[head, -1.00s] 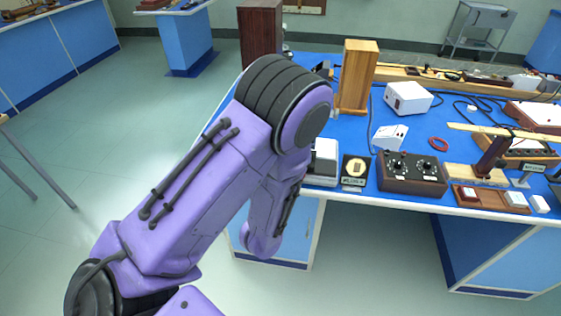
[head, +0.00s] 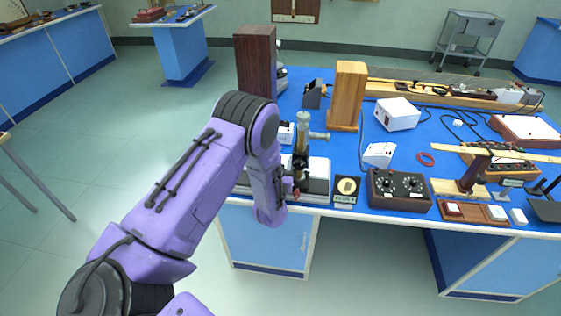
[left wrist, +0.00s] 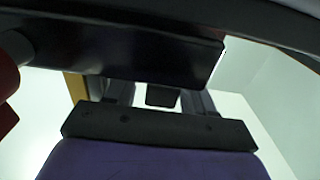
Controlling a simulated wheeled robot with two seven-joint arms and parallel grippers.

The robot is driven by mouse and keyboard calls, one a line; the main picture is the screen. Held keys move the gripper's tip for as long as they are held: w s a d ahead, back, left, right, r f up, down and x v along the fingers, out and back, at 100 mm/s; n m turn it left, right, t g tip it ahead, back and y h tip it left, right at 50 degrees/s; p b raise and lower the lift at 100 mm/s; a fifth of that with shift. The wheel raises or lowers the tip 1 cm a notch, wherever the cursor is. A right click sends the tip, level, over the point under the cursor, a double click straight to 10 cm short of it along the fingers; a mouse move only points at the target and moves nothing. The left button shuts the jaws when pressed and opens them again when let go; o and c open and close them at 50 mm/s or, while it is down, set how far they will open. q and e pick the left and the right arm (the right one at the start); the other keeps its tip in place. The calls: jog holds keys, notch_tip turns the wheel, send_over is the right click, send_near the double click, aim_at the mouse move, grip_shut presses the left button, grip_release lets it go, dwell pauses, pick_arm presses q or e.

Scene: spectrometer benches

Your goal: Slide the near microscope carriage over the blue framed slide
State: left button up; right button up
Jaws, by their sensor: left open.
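The near microscope (head: 303,128), with a brass tube and dark lower parts, stands upright over a pale base (head: 318,178) at the bench's front left. My purple left arm hides the base's left part. My left gripper (head: 288,188) is low at the microscope's front left, mostly hidden by its own wrist; I cannot tell whether it touches the carriage. In the left wrist view its two dark fingers (left wrist: 157,92) are apart, with a dark block across just beyond them. I cannot make out the blue framed slide. My right gripper is not in view.
A tall dark wooden box (head: 256,62) and a lighter wooden box (head: 348,95) rise behind. Open floor lies left of the blue-topped bench.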

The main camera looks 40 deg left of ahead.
pick_arm(q)
jog(key=shift+c, duration=0.3)
grip_shut()
jog(key=shift+d+b, duration=0.1)
jog(key=shift+b, duration=0.3)
jog(key=shift+o, duration=0.3)
grip_release()
jog(key=shift+d, duration=0.1)
